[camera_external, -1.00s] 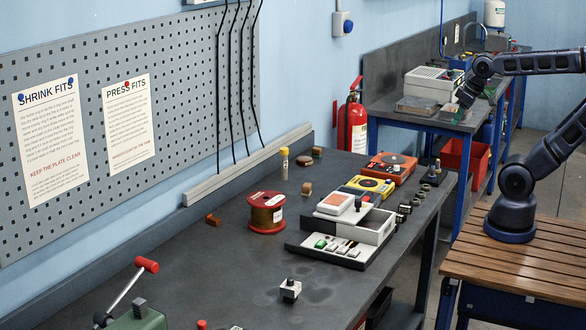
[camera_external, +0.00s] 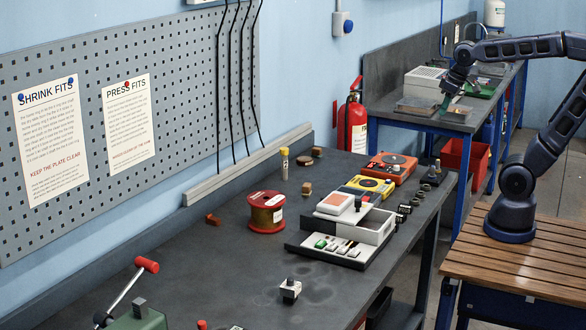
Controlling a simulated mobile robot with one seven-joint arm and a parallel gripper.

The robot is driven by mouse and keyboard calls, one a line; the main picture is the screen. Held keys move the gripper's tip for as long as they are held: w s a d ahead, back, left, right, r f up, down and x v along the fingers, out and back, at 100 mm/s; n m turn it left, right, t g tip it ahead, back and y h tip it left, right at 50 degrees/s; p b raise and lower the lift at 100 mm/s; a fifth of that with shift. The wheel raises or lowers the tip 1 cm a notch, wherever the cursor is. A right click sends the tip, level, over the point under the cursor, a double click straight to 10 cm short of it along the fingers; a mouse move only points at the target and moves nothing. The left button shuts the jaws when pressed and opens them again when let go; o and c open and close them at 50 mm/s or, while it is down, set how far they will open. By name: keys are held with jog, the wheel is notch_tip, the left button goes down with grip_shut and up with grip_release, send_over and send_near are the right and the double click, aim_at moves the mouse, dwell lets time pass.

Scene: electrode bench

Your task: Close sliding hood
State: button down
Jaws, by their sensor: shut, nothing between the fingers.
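My gripper (camera_external: 445,107) is over the far bench with its fingers pointing down, beside the ribbed white housing (camera_external: 428,84), which looks like the hood. The gripper and wrist cover part of the housing's right side. The fingers are shut and hold nothing. I cannot tell whether they touch the housing. A low grey tray-like box (camera_external: 414,106) lies in front of the housing. A green board (camera_external: 480,88) shows to the right of my wrist. At this size I cannot tell how far open the hood stands.
A grey block (camera_external: 457,115) sits near the far bench's front edge. A fire extinguisher (camera_external: 353,125) stands beside that bench, and a red bin (camera_external: 466,158) is below. The near bench (camera_external: 230,285) holds a copper spool (camera_external: 267,212) and several devices.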

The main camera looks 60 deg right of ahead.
jog(key=w+a+r+g, duration=0.1)
jog(key=w+a, duration=0.2)
jog(key=w, duration=0.3)
jog(key=w+a+r+g, duration=0.1)
jog(key=w+a, duration=0.2)
jog(key=w, duration=0.3)
jog(key=w+a+f+g, duration=0.2)
jog(key=w+a+f, duration=0.2)
jog(key=w+a, duration=0.45)
jog(key=w+a+f+g, duration=0.2)
jog(key=w+a+f, duration=0.3)
jog(key=w, duration=0.6)
jog(key=w+a+f+g, duration=0.2)
jog(key=w+a+f, duration=0.4)
jog(key=a+f, duration=0.3)
jog(key=s+a+f, duration=0.1)
jog(key=s+f, duration=0.6)
jog(key=f, duration=0.1)
jog(key=shift+s, duration=0.2)
jog(key=shift+a, duration=0.1)
